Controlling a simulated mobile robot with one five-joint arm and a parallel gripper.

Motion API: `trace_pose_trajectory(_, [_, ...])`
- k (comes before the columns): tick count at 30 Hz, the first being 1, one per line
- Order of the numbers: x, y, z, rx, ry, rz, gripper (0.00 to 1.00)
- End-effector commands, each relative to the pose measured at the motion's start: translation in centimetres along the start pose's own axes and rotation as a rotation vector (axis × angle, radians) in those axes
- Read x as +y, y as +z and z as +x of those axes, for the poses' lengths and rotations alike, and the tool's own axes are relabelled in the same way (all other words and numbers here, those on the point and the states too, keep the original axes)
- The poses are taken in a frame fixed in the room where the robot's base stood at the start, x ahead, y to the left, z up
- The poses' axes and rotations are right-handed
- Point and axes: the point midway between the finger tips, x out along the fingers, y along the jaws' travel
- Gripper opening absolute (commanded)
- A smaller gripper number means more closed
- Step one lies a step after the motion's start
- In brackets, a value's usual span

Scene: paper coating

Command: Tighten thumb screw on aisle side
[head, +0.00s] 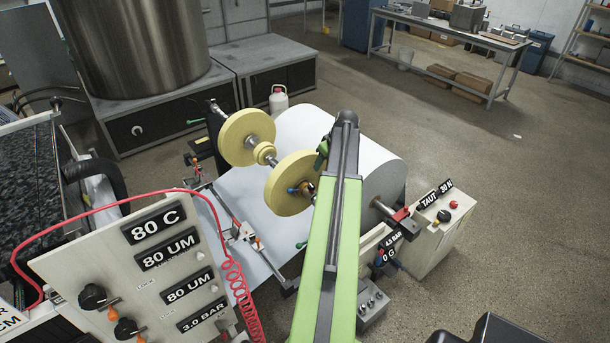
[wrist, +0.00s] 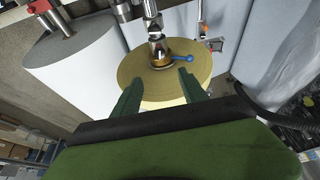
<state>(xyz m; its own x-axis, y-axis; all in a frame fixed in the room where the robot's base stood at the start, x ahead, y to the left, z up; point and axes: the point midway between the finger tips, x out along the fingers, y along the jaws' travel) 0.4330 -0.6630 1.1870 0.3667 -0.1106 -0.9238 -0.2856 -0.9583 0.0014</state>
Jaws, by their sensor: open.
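The near yellow disc (head: 283,186) sits on a metal shaft in the head view; it also fills the middle of the wrist view (wrist: 145,87). A brass collar (wrist: 161,62) is at its centre around the shaft. A blue-handled thumb screw (wrist: 184,59) sticks out to the right of the collar; its blue part also shows in the head view (head: 292,189). My gripper (wrist: 160,78) is open and empty, its dark green fingers pointing at the disc's face below the collar. In the head view my gripper (head: 321,156) is partly hidden by my arm.
A second yellow disc (head: 246,137) is farther along the shaft. A control panel (head: 150,262) with a red coiled hose stands at the front left. Open floor (head: 500,160) lies to the right.

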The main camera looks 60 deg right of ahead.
Motion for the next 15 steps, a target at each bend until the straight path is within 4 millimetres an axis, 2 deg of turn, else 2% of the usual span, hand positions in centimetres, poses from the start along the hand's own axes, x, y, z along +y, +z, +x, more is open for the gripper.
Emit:
trace_pose_trajectory(5, [0.1,0.3,0.7,0.000,0.001,0.003,0.50])
trace_pose_trajectory(8, [0.2,0.4,1.8,-0.001,0.001,0.005,0.50])
trace_pose_trajectory(15, [0.3,0.6,6.6,-0.001,0.001,0.005,0.50])
